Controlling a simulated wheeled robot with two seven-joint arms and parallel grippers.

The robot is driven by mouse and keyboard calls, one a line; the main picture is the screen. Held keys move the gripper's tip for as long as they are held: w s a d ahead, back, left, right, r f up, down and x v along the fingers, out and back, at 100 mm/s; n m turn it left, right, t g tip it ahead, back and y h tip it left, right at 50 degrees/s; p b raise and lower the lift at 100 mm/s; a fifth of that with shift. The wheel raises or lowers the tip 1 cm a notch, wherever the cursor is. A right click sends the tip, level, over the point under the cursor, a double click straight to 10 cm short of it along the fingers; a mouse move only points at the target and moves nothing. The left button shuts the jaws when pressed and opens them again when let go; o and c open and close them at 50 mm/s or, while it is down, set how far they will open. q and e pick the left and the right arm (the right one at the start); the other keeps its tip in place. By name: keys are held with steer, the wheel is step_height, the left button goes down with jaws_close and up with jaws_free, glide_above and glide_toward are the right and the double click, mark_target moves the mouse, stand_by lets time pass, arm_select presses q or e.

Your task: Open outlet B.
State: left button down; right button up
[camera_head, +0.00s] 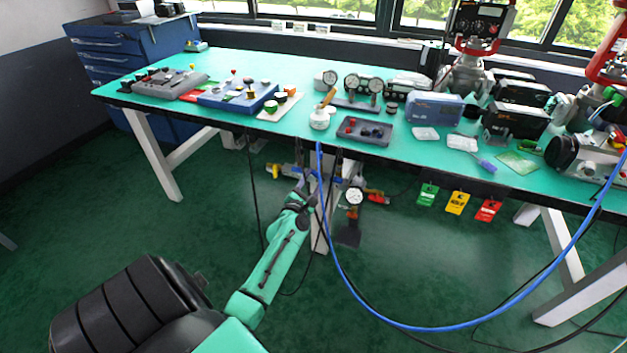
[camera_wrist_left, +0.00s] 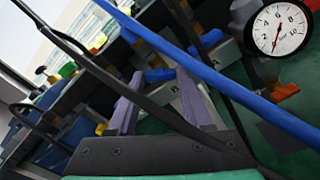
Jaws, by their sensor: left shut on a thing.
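My left gripper (camera_head: 305,185) reaches under the front edge of the table to a row of valves with a pressure gauge (camera_head: 355,196). In the left wrist view its two lilac fingers (camera_wrist_left: 160,82) are shut on a blue handle (camera_wrist_left: 158,75), seen between the fingertips. Pale label plates sit behind the fingers; one letter looks like B, but it is partly hidden. The gauge also shows at upper right in the left wrist view (camera_wrist_left: 281,28). A yellow handle (camera_head: 274,171) is left of the gripper and a red handle (camera_head: 378,198) is right of the gauge. My right gripper is out of view.
A blue hose (camera_head: 335,255) hangs past the right side of the gripper and crosses the left wrist view. Black cables hang nearby. The table (camera_head: 230,70) above carries gauges and instruments. Green, yellow and red tags (camera_head: 457,203) hang from its edge.

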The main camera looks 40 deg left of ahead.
arm_select(q)
steer(key=m, duration=0.5)
steer(key=shift+m+p, duration=0.3)
steer(key=shift+p, duration=0.05)
steer(key=m+p, duration=0.1)
steer(key=m, duration=0.4)
steer(key=shift+f+m, duration=0.1)
steer(key=shift+m, duration=0.2)
steer(key=c, duration=0.6)
jaws_free()
steer(key=shift+s, duration=0.1)
steer(key=p+v, duration=0.1)
steer(key=v, duration=1.3)
steer(key=shift+s, duration=0.25)
